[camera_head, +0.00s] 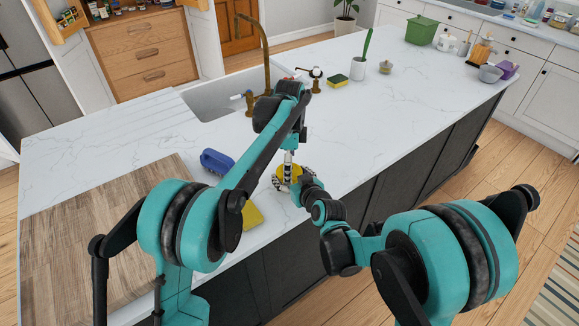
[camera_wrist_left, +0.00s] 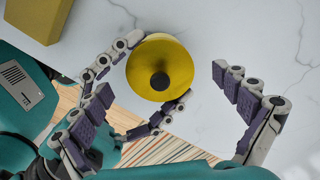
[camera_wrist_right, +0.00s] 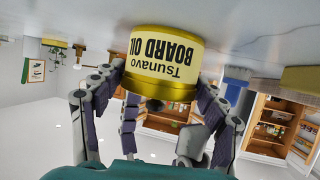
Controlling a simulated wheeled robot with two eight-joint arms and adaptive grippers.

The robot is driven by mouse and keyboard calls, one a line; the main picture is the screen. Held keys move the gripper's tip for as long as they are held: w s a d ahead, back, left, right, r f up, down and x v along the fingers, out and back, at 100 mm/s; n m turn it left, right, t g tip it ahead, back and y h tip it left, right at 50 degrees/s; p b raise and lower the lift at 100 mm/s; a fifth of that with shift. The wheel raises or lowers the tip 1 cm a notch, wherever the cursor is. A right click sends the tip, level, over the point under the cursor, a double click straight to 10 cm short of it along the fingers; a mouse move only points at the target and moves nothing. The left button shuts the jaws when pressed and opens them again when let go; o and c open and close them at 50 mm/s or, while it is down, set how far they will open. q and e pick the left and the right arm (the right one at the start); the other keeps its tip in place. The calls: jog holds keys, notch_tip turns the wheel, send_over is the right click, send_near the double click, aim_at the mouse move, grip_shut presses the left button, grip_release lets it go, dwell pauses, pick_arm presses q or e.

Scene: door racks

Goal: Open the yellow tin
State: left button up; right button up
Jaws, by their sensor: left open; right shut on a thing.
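The yellow tin (camera_head: 295,171) stands on the white marble counter near its front edge. In the left wrist view its round gold lid (camera_wrist_left: 160,52) with a black knob (camera_wrist_left: 160,81) shows from above. In the right wrist view the tin (camera_wrist_right: 166,58) appears upside down, its label reading "Tsunavo BOARD OIL", with the lid on it. My right gripper (camera_wrist_right: 157,82) is shut on the tin's sides, fingers on both sides of it. My left gripper (camera_wrist_left: 165,95) is open above the tin, its fingers apart on either side of the lid and not touching it.
A blue brush (camera_head: 217,161) and a yellow block (camera_head: 251,215) lie left of the tin, near a wooden board (camera_head: 100,235). A sink (camera_head: 215,100) with a brass tap (camera_head: 265,55) lies behind. The counter right of the tin is clear.

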pick_arm(q)
jog(key=shift+f, duration=0.1)
jog(key=c, duration=1.6)
jog(key=shift+o, duration=0.2)
jog(key=shift+r, duration=0.2)
jog(key=shift+c, duration=0.7)
jog(key=shift+r, duration=0.35)
grip_shut()
jog(key=shift+r, duration=0.55)
pick_arm(e)
jog(key=shift+f, duration=0.1)
